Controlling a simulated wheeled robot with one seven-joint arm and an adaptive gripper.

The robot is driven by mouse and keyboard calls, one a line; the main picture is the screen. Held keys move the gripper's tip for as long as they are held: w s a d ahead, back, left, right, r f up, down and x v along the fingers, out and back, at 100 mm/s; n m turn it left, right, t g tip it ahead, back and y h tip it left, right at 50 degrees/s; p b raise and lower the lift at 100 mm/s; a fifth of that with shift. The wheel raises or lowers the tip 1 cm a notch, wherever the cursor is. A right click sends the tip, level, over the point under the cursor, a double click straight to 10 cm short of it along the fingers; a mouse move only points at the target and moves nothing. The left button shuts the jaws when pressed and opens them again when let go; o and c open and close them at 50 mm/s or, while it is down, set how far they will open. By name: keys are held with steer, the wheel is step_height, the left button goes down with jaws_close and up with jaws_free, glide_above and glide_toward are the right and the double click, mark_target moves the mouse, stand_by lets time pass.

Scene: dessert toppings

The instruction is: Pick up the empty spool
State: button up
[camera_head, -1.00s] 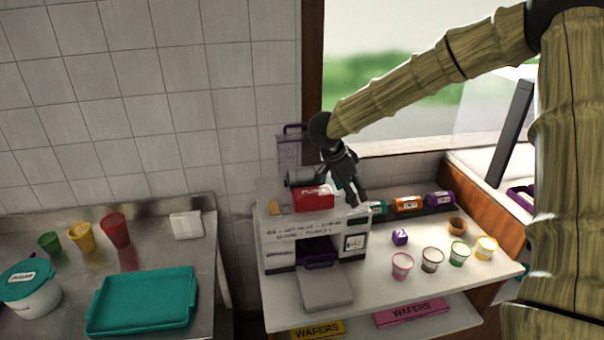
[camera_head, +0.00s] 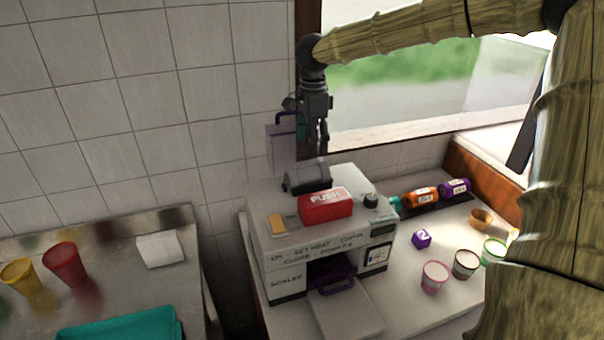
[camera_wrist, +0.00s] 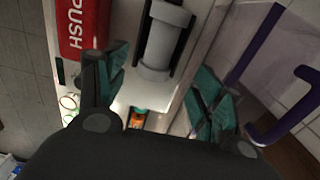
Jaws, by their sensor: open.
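The spool (camera_head: 308,177), a dark grey cylinder in the head view, lies on its side on top of the white machine (camera_head: 262,237), behind a red PUSH block (camera_head: 325,206). In the wrist view the spool (camera_wrist: 160,43) looks pale grey, with dark strips along both sides. My gripper (camera_head: 318,150) points down just above the spool in the head view. In the wrist view my gripper (camera_wrist: 160,75) has its teal-padded fingers spread apart with nothing held between them. The spool appears beyond the fingertips; whether they touch it I cannot tell.
A black knob (camera_head: 371,200) is on the machine. A red cup (camera_head: 64,264) stands on the left counter.

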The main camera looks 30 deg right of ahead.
mark_target(311, 168)
steer(key=f, duration=0.2)
steer(key=f+p, duration=0.1)
steer(key=f, duration=0.1)
steer(key=shift+w+d+f, duration=0.1)
steer(key=shift+w+d, duration=0.05)
steer(key=shift+w, duration=0.2)
steer(key=shift+s+f+p, duration=0.45)
steer(key=shift+s+p, duration=0.1)
steer(key=shift+p, duration=0.1)
steer(key=f, duration=0.1)
steer(key=f+p, duration=0.1)
steer(key=f, duration=0.1)
steer(key=shift+w+a+f, duration=0.15)
steer(key=shift+w+a, duration=0.15)
steer(key=shift+a, duration=0.05)
steer(key=shift+f, duration=0.25)
steer(key=shift+s+d+f, duration=0.1)
steer(key=shift+s+f, duration=0.05)
steer(key=shift+s, duration=0.05)
steer(key=shift+w, duration=0.1)
steer(key=c, duration=1.1)
